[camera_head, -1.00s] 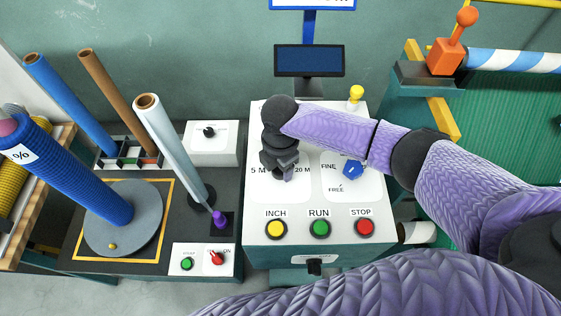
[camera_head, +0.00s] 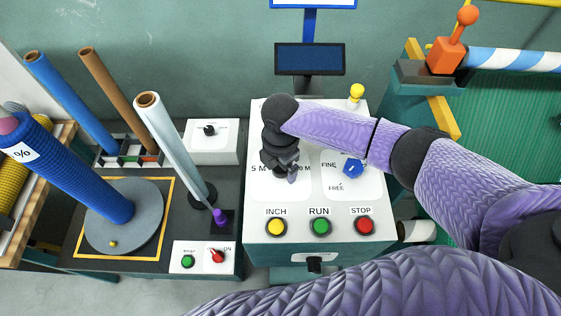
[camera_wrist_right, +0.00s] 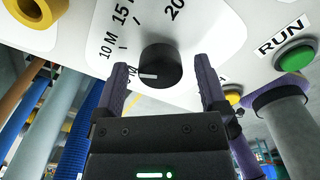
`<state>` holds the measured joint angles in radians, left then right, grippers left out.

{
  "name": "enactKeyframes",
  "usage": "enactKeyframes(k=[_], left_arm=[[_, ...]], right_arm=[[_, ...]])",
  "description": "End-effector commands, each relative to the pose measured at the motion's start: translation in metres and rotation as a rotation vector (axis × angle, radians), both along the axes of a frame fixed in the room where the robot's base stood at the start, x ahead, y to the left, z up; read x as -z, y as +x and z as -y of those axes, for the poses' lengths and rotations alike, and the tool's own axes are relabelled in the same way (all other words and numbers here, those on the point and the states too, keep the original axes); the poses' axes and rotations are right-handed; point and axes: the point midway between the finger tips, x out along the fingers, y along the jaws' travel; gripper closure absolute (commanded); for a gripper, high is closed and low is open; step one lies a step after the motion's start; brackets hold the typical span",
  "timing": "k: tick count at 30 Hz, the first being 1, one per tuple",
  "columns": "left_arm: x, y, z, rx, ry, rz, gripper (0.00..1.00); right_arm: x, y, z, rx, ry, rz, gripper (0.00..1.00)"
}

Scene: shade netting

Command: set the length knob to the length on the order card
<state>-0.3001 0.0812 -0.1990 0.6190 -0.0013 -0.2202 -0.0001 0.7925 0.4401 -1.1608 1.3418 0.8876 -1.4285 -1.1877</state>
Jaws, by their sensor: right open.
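The black length knob (camera_wrist_right: 166,62) shows in the right wrist view on the white panel (camera_wrist_right: 222,28). Its white pointer mark faces left in that view. Labels 10 M, 15 M and a cut-off 20 curve around it; the spot the pointer faces is partly hidden by a finger. My right gripper (camera_wrist_right: 165,84) is open, one finger on each side of the knob, with gaps showing. My left gripper is out of view. No readable order card shows.
Below the dial are the INCH (camera_head: 276,228), RUN (camera_head: 320,227) and STOP (camera_head: 365,226) buttons. A blue knob (camera_head: 353,167) sits right of the gripper, and a yellow-topped post (camera_head: 356,92) behind it. A dark screen (camera_head: 309,59) stands at the back.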

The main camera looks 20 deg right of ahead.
Motion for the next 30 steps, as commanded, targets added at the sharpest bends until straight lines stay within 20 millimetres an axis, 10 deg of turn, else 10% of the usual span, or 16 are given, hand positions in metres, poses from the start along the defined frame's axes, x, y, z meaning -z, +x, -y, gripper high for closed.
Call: enactKeyframes(k=[16,30], left_arm=[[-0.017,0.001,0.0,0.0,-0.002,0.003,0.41],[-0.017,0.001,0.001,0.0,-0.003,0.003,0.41]], right_arm=[[-0.094,0.001,0.0,0.0,0.0,0.002,0.08],[-0.099,0.0,0.0,0.0,0.0,0.0,0.08]])
